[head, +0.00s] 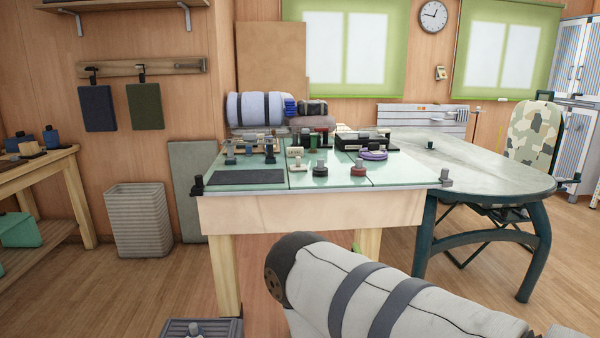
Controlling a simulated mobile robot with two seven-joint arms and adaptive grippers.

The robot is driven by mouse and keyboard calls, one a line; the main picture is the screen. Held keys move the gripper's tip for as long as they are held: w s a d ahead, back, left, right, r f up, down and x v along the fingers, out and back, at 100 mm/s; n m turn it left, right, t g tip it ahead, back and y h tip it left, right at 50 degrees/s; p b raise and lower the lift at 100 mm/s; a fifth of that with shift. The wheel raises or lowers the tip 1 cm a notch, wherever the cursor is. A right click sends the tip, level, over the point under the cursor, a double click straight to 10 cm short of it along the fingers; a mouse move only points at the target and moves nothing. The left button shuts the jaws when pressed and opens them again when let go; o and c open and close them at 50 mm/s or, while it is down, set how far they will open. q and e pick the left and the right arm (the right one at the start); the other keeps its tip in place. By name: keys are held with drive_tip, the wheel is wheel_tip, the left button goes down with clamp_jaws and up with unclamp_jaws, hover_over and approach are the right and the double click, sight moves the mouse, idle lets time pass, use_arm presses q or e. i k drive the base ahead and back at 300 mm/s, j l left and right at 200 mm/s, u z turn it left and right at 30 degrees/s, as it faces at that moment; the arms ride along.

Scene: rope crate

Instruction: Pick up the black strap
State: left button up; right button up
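I cannot pick out a loose black strap with certainty. Dark bands (241,108) go around a pale blue roll (260,108) at the back of the glass-topped table. Small black items (362,143) lie near the table's back right, next to a purple ring (373,155). They are too small to tell apart. A flat dark mat (250,177) lies at the table's front left. A large pale cylinder with two dark bands fills the lower right; I cannot tell whether it is part of my arm. Neither of my grippers is in view.
The table (310,211) holds several small clamps and knobs. A grey round-ended table (495,178) adjoins it at the right. A ribbed bin (138,225) stands to the left, near a wooden bench (38,160). Floor is clear between the bin and the bench.

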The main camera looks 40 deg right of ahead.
sight(320, 170)
drive_tip(key=z, duration=1.15)
drive_tip(key=i+l+u, duration=0.2)
drive_tip(key=l+u, duration=0.2)
drive_tip(key=l, duration=0.2)
drive_tip(key=l+u, duration=0.4)
drive_tip(key=l, duration=0.25)
drive_tip(key=l+u, duration=0.4)
drive_tip(key=l, duration=0.3)
drive_tip(key=l+u, duration=0.4)
drive_tip(key=l, duration=0.3)
drive_tip(key=l+u, duration=0.45)
drive_tip(key=l, duration=0.2)
drive_tip(key=k+l+u, duration=0.1)
drive_tip(key=l+u, duration=0.35)
drive_tip(key=l, duration=0.25)
